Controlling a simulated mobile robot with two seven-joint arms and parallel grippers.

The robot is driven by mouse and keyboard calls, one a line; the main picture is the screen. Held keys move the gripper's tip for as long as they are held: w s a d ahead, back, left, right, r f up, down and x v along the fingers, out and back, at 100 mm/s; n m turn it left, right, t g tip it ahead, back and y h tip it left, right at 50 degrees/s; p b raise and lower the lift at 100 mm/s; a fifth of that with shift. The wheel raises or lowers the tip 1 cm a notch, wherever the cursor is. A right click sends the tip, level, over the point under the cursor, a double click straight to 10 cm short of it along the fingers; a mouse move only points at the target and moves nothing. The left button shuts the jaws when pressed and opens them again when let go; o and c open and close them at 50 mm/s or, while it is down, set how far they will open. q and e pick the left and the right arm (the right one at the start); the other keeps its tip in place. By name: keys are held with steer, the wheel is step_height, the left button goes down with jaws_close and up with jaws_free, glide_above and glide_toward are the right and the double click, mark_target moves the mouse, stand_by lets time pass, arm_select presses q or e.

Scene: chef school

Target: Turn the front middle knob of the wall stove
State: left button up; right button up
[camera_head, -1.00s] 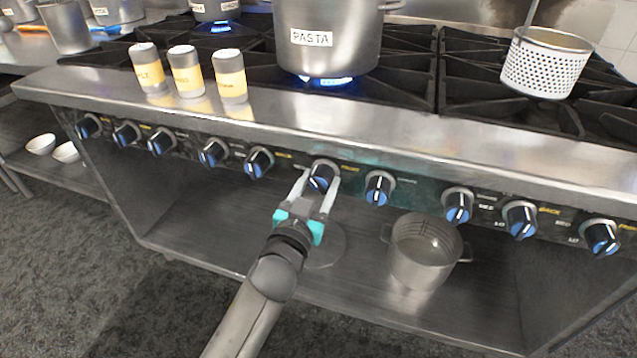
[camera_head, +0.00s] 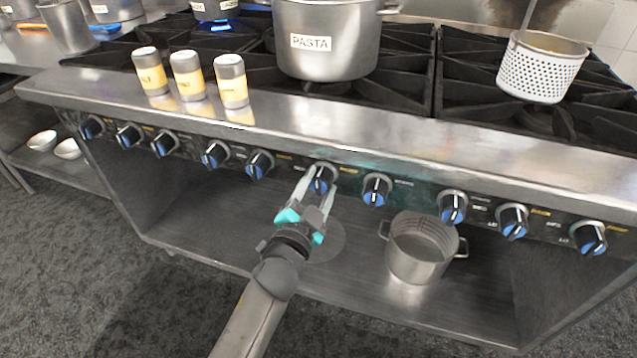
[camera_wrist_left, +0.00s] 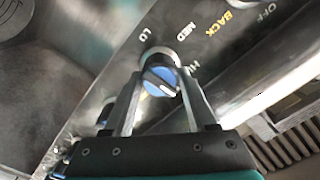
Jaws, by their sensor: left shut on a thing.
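The stove front (camera_head: 410,190) carries a row of blue-faced black knobs. My left gripper (camera_head: 319,180) is shut on the knob near the middle of the row (camera_head: 322,186), one finger on each side. In the left wrist view the same knob (camera_wrist_left: 160,80) sits between the fingertips, its white mark slanting down to the right. The labels LO, MED, BACK, HI and OFF show on the panel around it. The steel pot labelled PASTA (camera_head: 325,62) stands on the burner above this knob, with no flame visible under it. My right gripper is out of view.
Neighbouring knobs (camera_head: 260,164) (camera_head: 376,189) sit close on both sides. Three shakers (camera_head: 190,75) stand on the front ledge. A perforated basket (camera_head: 541,70) is at the right, and an empty pot (camera_head: 418,255) is on the shelf below.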

arm_select(q)
steer(key=shift+m, duration=0.4)
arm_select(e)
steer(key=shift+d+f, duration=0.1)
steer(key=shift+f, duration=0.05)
arm_select(q)
steer(key=o, duration=1.4)
steer(key=shift+c, duration=0.2)
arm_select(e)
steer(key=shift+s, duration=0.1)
arm_select(q)
steer(key=shift+s, duration=0.1)
steer(key=shift+s+a, duration=0.1)
steer(key=shift+s, duration=0.1)
steer(key=p+v, duration=0.3)
steer(key=v, duration=1.1)
steer(key=shift+s, duration=0.3)
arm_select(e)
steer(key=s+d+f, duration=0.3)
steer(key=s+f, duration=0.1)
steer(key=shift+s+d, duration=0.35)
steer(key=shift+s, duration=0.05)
arm_select(q)
steer(key=shift+a, duration=0.1)
